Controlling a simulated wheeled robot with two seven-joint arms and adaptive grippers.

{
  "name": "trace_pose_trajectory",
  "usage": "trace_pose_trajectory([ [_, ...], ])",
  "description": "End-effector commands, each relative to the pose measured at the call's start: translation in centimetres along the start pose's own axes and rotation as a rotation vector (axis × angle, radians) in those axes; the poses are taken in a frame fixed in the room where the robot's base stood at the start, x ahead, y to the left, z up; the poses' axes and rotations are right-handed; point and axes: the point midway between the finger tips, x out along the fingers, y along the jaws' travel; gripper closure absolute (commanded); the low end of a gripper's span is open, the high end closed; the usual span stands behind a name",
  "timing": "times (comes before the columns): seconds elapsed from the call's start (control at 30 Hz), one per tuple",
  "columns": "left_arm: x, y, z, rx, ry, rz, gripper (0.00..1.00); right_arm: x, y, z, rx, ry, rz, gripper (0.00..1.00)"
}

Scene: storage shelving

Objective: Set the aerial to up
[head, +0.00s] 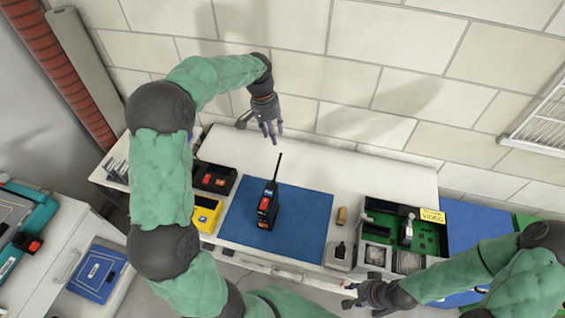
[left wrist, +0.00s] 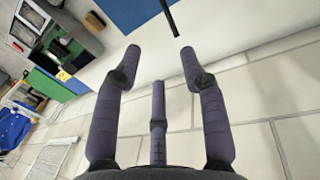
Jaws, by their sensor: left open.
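My left gripper (head: 272,132) is open and empty, above the worktop's back edge by the wall, a little behind the aerial's tip. In the left wrist view the fingers of my left gripper (left wrist: 160,65) are spread, and the end of the dark aerial (left wrist: 175,14) shows beyond them, apart from them. My right gripper (head: 352,297) is low at the front edge; its fingers are too small to judge.
A yellow bin (head: 205,214) and a dark bin with red items (head: 214,179) stand left of the mat. A charger-like grey stand (head: 340,254) and a green tray with parts (head: 426,235) are on the right. The tiled wall (head: 400,60) is close behind. The worktop's back strip is clear.

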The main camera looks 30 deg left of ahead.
Motion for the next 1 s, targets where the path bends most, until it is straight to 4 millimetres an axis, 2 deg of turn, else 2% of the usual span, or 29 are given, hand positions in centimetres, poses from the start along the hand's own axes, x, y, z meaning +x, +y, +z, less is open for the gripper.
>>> trace_pose_trajectory([
  [0.03, 1.0, -0.1, 0.0, 0.000, -0.001, 0.000, 0.58, 0.9, 0.3, 0.0, 0.000, 0.000, 0.000, 0.60],
  [0.43, 5.7, -1.0, 0.0, 0.000, -0.001, 0.000, 0.58, 5.3, 1.9, -0.2, 0.000, 0.001, 0.000, 0.60],
  [0.73, 7.3, -1.0, 0.1, 0.000, -0.003, 0.001, 0.58, 6.0, 2.1, -0.3, 0.000, 0.001, 0.000, 0.60],
  [1.0, 11.9, -1.0, 0.1, 0.000, -0.004, 0.001, 0.58, 7.1, 2.5, -0.3, 0.000, 0.001, 0.000, 0.60],
])
